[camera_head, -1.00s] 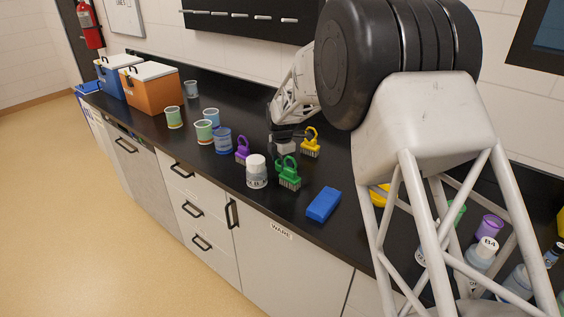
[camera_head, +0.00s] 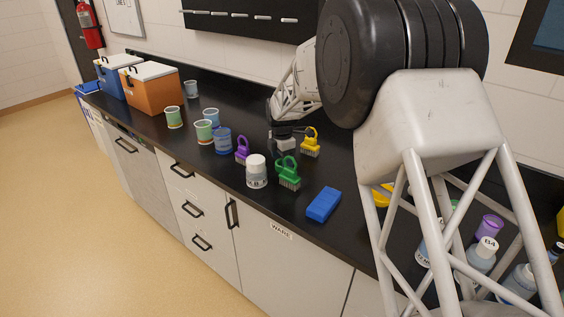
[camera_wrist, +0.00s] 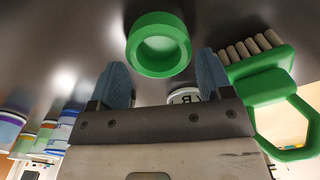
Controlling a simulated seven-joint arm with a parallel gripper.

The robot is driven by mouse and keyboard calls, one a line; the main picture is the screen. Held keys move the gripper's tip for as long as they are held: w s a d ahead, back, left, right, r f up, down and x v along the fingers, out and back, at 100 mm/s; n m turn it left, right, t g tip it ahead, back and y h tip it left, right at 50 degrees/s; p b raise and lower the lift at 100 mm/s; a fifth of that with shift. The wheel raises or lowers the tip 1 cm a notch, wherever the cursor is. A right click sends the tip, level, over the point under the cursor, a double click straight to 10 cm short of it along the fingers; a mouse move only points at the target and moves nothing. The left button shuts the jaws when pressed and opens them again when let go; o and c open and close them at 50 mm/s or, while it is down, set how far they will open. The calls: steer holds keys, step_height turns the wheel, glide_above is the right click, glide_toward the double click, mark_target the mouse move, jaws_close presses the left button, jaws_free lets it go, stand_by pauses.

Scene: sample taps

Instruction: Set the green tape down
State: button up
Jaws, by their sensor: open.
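The green tape (camera_wrist: 158,45) is a thick ring with a pale inside. In the wrist view it is on the dark counter, just beyond and between my fingertips, with a gap on both sides. My gripper (camera_wrist: 162,65) is open, its two blue-grey fingers apart and nothing held between them. In the head view my gripper (camera_head: 284,142) is over the counter behind the green brush. The tape cannot be made out in the head view.
A green brush (camera_wrist: 262,75) stands close to the right finger. A white jar (camera_head: 256,172), purple brush (camera_head: 242,152), yellow brush (camera_head: 310,145) and blue block (camera_head: 323,205) are nearby. The dark counter's front edge is close.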

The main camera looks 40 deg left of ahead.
step_height(320, 180, up, 11)
steer(key=shift+f, duration=0.2)
stand_by(0.3)
stand_by(0.8)
